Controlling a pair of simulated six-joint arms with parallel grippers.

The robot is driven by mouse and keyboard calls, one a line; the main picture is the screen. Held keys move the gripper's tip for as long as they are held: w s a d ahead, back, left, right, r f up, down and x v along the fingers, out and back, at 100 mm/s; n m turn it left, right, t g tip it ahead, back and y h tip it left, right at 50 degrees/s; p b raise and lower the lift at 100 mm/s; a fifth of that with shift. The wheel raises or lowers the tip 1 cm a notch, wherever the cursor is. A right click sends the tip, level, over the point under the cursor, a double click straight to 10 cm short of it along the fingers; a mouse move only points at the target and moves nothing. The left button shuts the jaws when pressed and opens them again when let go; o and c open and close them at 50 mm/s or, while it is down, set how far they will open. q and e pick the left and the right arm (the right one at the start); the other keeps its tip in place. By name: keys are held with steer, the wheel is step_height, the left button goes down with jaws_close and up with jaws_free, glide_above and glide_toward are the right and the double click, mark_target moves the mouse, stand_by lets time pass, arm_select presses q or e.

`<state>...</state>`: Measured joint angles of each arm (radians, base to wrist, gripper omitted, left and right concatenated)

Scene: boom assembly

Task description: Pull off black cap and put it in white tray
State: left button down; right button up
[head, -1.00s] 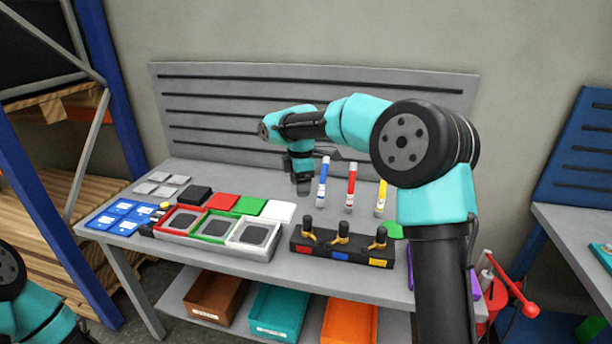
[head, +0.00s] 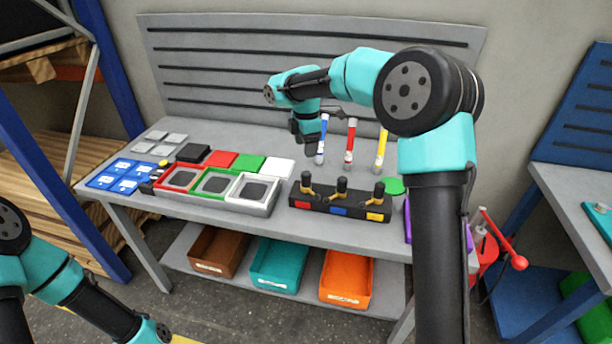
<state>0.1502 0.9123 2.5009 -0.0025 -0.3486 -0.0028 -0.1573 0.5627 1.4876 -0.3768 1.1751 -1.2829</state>
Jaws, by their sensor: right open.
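Three black caps with yellow forked pieces stand upright on a black block (head: 330,205); the left one (head: 306,180), middle one (head: 341,186) and right one (head: 378,189) are all in view. The white tray (head: 273,190) is the right compartment of a three-part tray, with a dark grey square inside. My right gripper (head: 310,150) is open, above the table behind the left cap and beside the blue marker (head: 322,145). Its fingertips are small and dark, and I see nothing between them. My left arm shows at the lower left, but its gripper is out of view.
A red marker (head: 350,145) and a yellow marker (head: 381,150) stand right of the blue one. Red (head: 181,179) and green (head: 216,185) compartments adjoin the white tray. Flat coloured squares lie behind them. A slotted grey panel (head: 230,70) backs the table.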

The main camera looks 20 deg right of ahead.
mark_target(306, 173)
step_height(306, 173, down, 13)
steer(key=shift+r, duration=0.1)
stand_by(0.4)
steer(key=shift+c, duration=0.2)
steer(key=c, duration=1.1)
